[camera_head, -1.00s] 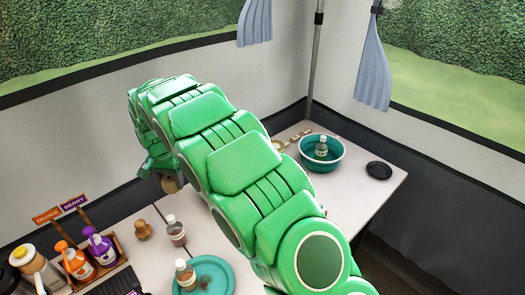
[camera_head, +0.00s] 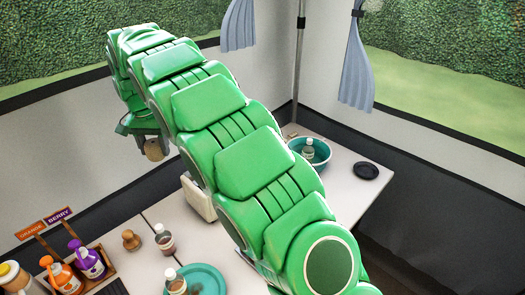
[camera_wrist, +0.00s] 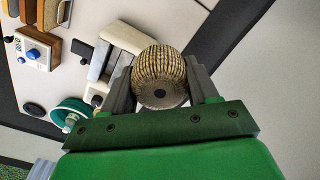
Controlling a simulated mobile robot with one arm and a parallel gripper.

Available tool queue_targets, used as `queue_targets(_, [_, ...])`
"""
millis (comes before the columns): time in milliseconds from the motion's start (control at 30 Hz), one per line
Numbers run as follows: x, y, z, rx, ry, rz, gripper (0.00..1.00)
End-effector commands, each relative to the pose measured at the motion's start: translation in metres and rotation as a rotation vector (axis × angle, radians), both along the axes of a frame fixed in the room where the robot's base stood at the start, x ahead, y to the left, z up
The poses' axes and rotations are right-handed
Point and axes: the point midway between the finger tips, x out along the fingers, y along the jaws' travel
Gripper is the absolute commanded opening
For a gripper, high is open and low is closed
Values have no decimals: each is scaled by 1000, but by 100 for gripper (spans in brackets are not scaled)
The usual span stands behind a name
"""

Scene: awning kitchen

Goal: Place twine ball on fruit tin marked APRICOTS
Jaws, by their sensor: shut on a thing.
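The twine ball (camera_wrist: 160,72), tan and ribbed with a dark spot in its end, is between the two grey fingers of my gripper (camera_wrist: 162,82) in the wrist view. My gripper is shut on it. In the head view the ball (camera_head: 154,149) hangs below my gripper (camera_head: 151,139), up and beyond the table's left side, clear of any surface I can see. I cannot make out a fruit tin marked APRICOTS in either view; my green arm hides much of the table.
A teal bowl (camera_head: 322,154) holding a bottle and a black disc (camera_head: 366,171) stand at the table's far right. A white block-like object (camera_head: 199,199) is partly behind my arm. Bottles, a teal plate (camera_head: 208,277) and a syrup rack (camera_head: 104,262) are in front. A boxy device (camera_wrist: 37,46) shows in the wrist view.

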Motion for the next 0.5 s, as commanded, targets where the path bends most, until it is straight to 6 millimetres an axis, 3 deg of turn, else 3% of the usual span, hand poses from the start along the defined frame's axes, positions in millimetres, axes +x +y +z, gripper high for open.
queue_targets(267, [32, -48, 1, 1, -2, 5, 29])
queue_targets(367, [47, -74, 1, 2, -2, 9, 29])
queue_targets(500, [71, -124, 0, 1, -1, 16, 29])
